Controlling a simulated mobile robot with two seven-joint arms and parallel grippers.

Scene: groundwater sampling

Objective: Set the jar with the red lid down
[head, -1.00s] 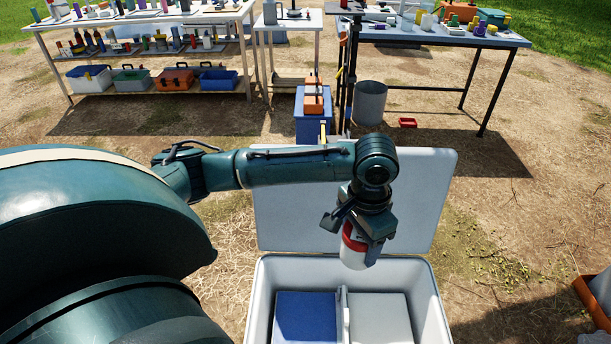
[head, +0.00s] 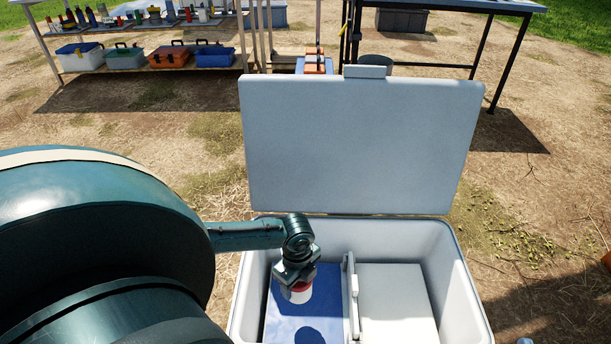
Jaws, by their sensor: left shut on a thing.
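The jar with the red lid (head: 299,293) is held upright in my left gripper (head: 297,280), which is shut around its top at the red lid. The white body hangs below the fingers. Jar and gripper are inside the open white cooler (head: 455,290), over the blue panel (head: 280,318) in its left compartment. A dark shadow lies on the blue panel just below the jar, so the jar looks to be a little above it. My right gripper is not in view.
A divider (head: 351,295) separates the blue panel from a white panel (head: 395,305) on the right. The cooler's raised lid (head: 360,145) stands behind. Shelves with toolboxes (head: 170,58) and a table (head: 500,6) are farther back. Both panels look otherwise clear.

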